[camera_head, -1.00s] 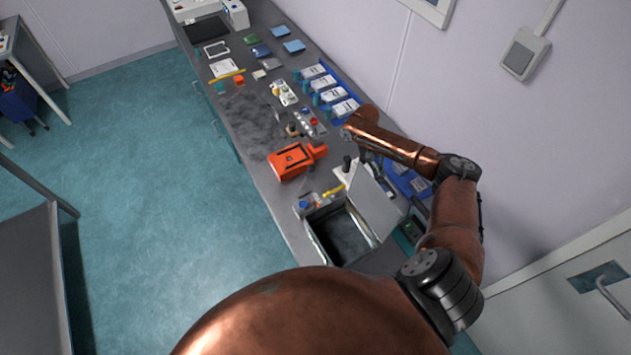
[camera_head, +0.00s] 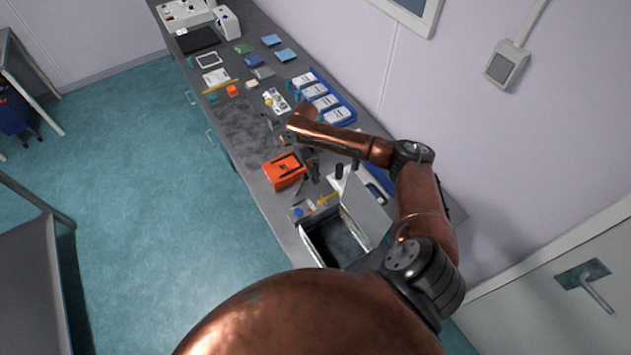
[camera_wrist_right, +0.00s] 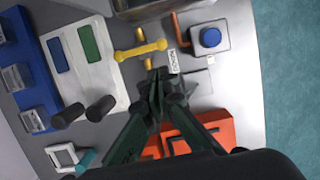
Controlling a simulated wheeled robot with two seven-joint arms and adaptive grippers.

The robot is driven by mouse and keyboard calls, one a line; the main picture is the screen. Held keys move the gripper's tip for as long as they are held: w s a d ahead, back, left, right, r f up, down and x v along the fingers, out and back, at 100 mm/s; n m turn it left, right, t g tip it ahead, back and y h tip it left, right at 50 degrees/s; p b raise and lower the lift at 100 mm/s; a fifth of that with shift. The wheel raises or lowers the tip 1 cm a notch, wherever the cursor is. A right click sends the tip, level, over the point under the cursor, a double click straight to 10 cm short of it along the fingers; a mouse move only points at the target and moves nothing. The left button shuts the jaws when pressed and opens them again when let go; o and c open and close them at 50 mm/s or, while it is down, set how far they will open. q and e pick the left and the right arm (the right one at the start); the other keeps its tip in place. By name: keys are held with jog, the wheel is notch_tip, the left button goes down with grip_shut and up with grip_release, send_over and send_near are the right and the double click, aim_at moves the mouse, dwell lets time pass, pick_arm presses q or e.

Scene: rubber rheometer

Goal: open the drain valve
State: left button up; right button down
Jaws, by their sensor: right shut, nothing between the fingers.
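The drain valve shows as a yellow handle (camera_head: 328,198) beside the open metal bath (camera_head: 338,238). The wrist view shows the yellow handle (camera_wrist_right: 143,50) lying crosswise, with a short yellow stem below it and a small white label (camera_wrist_right: 173,61) beside it. My right gripper (camera_head: 314,176) is over the bench between the orange case and the valve. In the wrist view its fingertips (camera_wrist_right: 157,76) are together and empty, just short of the yellow stem; I cannot tell whether they touch it. My left gripper is out of view.
A grey box with a blue button (camera_wrist_right: 210,37) and a copper pipe (camera_wrist_right: 181,28) stand by the valve. A white control unit with black knobs (camera_wrist_right: 100,108) is close by. Blue trays (camera_head: 345,101) line the wall side.

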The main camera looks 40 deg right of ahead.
aim_at(328, 199)
jog(key=p+x, duration=0.1)
jog(key=x, duration=0.7)
jog(key=shift+s+f, duration=0.1)
jog(key=shift+f, duration=0.1)
